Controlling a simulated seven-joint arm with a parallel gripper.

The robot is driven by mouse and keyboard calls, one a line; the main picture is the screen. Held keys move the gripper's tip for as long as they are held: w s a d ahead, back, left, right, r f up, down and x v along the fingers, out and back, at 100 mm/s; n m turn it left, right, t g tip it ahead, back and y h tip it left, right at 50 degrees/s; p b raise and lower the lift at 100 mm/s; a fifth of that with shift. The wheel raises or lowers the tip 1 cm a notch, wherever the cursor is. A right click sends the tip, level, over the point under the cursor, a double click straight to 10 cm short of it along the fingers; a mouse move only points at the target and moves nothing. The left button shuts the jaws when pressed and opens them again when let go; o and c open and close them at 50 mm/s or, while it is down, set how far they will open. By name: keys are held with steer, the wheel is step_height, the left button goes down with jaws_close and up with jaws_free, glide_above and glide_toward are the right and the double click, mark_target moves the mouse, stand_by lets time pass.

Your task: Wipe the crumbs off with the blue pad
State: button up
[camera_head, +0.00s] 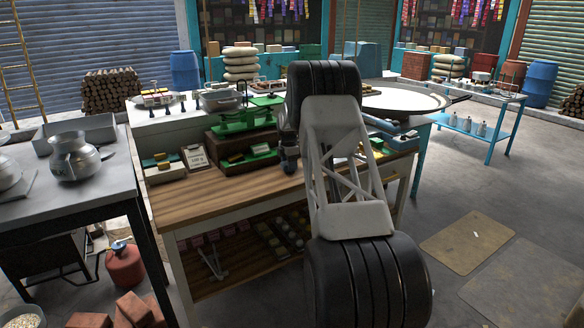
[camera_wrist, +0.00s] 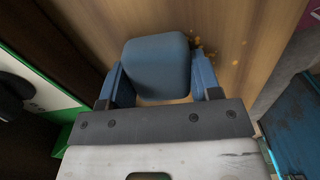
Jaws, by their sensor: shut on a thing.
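The blue pad (camera_wrist: 155,62), a rounded block, sits between the two blue fingers of my gripper (camera_wrist: 158,76) in the wrist view. The gripper is shut on it. Small orange-brown crumbs (camera_wrist: 208,50) lie on the wooden top just to the right of the pad and the right finger, with a few specks farther out. The pad is over the wooden counter (camera_head: 225,196); I cannot tell whether it touches the wood. In the head view my arm stands in front and hides the pad, the crumbs and most of the gripper.
A green balance scale (camera_head: 245,118) stands at the back of the counter, with a wooden box (camera_head: 240,150) below it. A price card (camera_head: 196,157) is at the left. A large round pan (camera_head: 405,98) is at the back right. The counter's front left is clear.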

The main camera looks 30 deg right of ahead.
mark_target(277, 171)
steer(key=shift+w+a, duration=0.1)
steer(key=shift+w, duration=1.05)
steer(key=shift+s+a+f, duration=0.1)
steer(key=shift+a, duration=1.1)
steer(key=shift+s, duration=5.6)
steer(key=shift+w+a, duration=0.15)
steer(key=shift+a, duration=1.1)
steer(key=shift+w+f, duration=0.1)
steer(key=shift+w, duration=3.2)
steer(key=shift+w+r, duration=0.2)
steer(key=shift+w, duration=1.35)
steer(key=shift+w+f, duration=0.1)
steer(key=shift+w, duration=0.2)
steer(key=r, duration=0.2)
steer(key=shift+w+r, duration=0.3)
steer(key=shift+r, duration=2.85)
